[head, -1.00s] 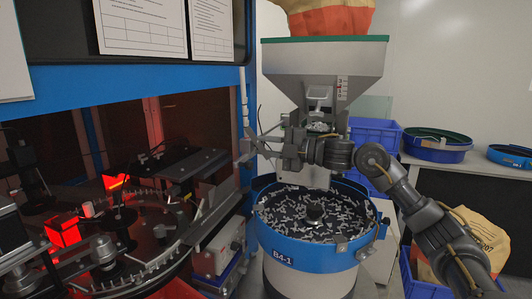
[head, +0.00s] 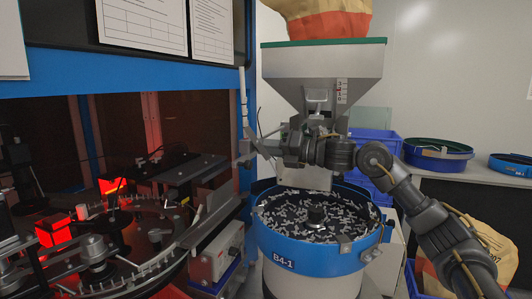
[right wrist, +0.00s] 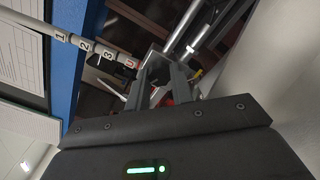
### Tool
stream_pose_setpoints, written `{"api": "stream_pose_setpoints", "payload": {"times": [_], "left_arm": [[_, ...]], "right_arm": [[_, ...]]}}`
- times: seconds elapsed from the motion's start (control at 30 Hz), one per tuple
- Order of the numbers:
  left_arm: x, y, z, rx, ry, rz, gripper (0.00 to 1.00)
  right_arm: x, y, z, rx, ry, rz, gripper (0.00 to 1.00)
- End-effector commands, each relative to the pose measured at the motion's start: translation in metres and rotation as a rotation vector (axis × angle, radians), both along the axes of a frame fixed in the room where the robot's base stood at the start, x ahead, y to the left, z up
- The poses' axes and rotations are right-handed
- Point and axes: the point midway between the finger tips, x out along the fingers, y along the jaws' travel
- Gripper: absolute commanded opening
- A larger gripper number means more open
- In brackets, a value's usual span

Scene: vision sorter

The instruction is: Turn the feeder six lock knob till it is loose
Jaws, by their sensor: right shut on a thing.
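My right gripper (head: 250,146) reaches left across the space above the vibrating bowl, to the lower end of a thin white upright rod (head: 243,100) by the blue cabinet post. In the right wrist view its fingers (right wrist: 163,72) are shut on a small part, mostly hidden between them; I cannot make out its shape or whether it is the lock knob. The rod (right wrist: 95,47) carries labels 1, 2, 3 and a red U close to the fingers. The bowl feeder (head: 284,261), marked B4-1, stands below the arm. My left gripper is not in view.
A grey hopper (head: 322,65) with a paper sack (head: 322,20) on top stands behind the arm. The sorter's round glass dial (head: 130,262) and red lights are at the left. Blue bins (head: 375,143) and a bench with bowls (head: 438,155) are at the right.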

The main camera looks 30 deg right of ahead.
Motion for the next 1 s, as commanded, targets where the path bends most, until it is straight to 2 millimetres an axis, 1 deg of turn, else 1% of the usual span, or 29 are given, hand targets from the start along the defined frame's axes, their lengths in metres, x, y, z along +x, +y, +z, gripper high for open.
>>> {"api": "stream_pose_setpoints", "payload": {"times": [0.03,0.4,1.0], "left_arm": [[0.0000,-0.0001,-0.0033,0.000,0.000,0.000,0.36],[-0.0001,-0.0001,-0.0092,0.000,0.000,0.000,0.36],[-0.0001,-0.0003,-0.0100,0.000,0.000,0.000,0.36]], "right_arm": [[0.0001,0.0000,-0.0034,-0.026,-0.017,0.000,0.00],[0.0002,0.0000,-0.0033,-0.156,-0.131,0.001,0.00],[0.0003,0.0003,-0.0035,-0.182,-0.153,0.003,0.00]]}}
